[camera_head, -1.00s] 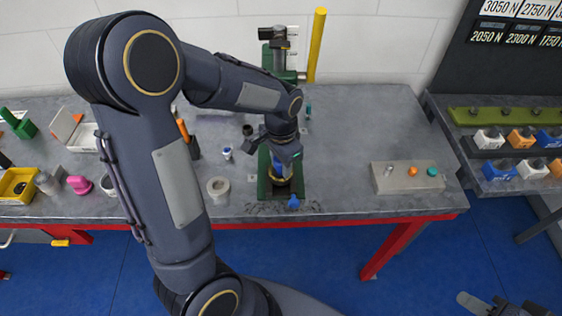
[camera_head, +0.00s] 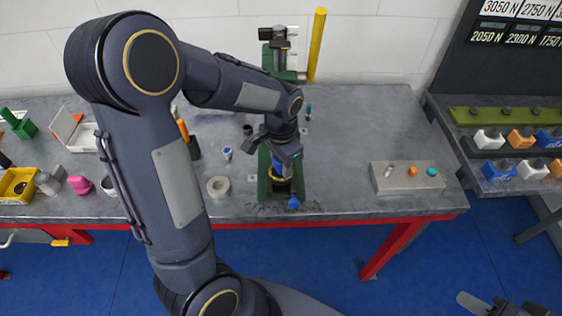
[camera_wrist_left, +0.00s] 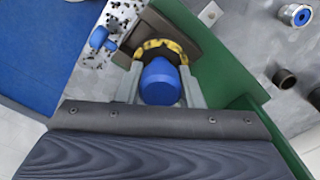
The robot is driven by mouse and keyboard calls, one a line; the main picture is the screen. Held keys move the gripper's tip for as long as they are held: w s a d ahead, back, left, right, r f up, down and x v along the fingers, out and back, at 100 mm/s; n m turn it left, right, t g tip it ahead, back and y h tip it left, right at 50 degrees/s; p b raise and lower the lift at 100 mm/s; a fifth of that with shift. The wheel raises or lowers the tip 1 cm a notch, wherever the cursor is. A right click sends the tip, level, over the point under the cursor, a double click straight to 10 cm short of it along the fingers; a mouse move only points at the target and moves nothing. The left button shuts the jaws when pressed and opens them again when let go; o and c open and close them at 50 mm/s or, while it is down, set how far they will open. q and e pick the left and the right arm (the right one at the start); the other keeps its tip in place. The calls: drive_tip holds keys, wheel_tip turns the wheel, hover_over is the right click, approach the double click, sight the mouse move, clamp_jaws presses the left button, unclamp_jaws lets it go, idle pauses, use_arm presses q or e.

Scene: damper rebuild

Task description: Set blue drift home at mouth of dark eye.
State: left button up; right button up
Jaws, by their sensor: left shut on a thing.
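My left gripper (camera_head: 283,172) points down over the green fixture (camera_head: 263,187) at the bench's front. It is shut on the blue drift (camera_wrist_left: 160,82), which sits between its two grey fingers in the left wrist view. Just beyond the drift are a yellow ring (camera_wrist_left: 172,46) and a dark brown block (camera_wrist_left: 195,35) in the green fixture. The drift and fingers hide the drift's far end, so I cannot tell whether it touches the ring or an eye's mouth. My right gripper (camera_head: 500,307) is partly in view at the bottom right, away from the bench.
A small blue piece (camera_head: 293,202) lies at the fixture's front. A pale ring (camera_head: 218,187) and a blue-and-white part (camera_head: 228,153) stand to the left. A grey block with coloured pegs (camera_head: 407,187) is at the right. A yellow post (camera_head: 316,45) rises behind.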

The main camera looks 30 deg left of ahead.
use_arm(q)
drive_tip(key=o, duration=1.1)
drive_tip(key=shift+c, duration=0.2)
wheel_tip(320, 180, up, 8)
drive_tip(key=shift+f, duration=0.1)
drive_tip(key=s+d+r+n+t+h, duration=0.1)
drive_tip(key=s+d+n+t+h, duration=0.1)
drive_tip(key=s, duration=0.6)
drive_tip(key=s+d+r+n+t+h, duration=0.1)
drive_tip(key=s+d+n+t, duration=0.1)
drive_tip(key=s, duration=0.7)
drive_tip(key=n+t, duration=0.1)
drive_tip(key=n, duration=0.1)
drive_tip(key=shift+r+n+t+h, duration=0.3)
drive_tip(key=shift+n+h, duration=0.1)
